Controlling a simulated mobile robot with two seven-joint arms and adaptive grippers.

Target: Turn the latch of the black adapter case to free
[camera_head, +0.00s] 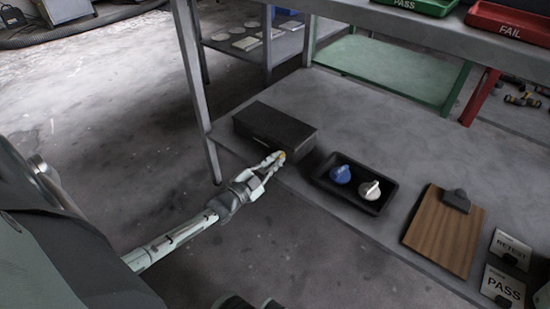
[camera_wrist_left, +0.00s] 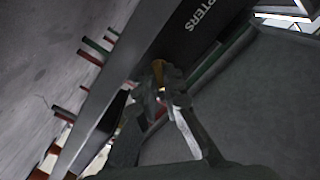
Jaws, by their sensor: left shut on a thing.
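The black adapter case (camera_head: 275,127) lies closed on the grey table near its left end. Its lettered face (camera_wrist_left: 203,25) shows large in the left wrist view. My left gripper (camera_head: 279,158) is at the front side of the case, shut on the small orange-yellow latch (camera_wrist_left: 158,72). The fingers cover most of the latch, so I cannot tell how far it is turned. In the head view only a bit of orange shows between the fingertips.
Right of the case a black tray (camera_head: 322,181) holds a blue knob (camera_head: 341,174) and a white knob (camera_head: 370,190). Farther right are a clipboard (camera_head: 439,234) and RETEST and PASS cards (camera_head: 503,287). A shelf above carries a green PASS tray (camera_head: 420,5) and a red FAIL tray (camera_head: 508,22).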

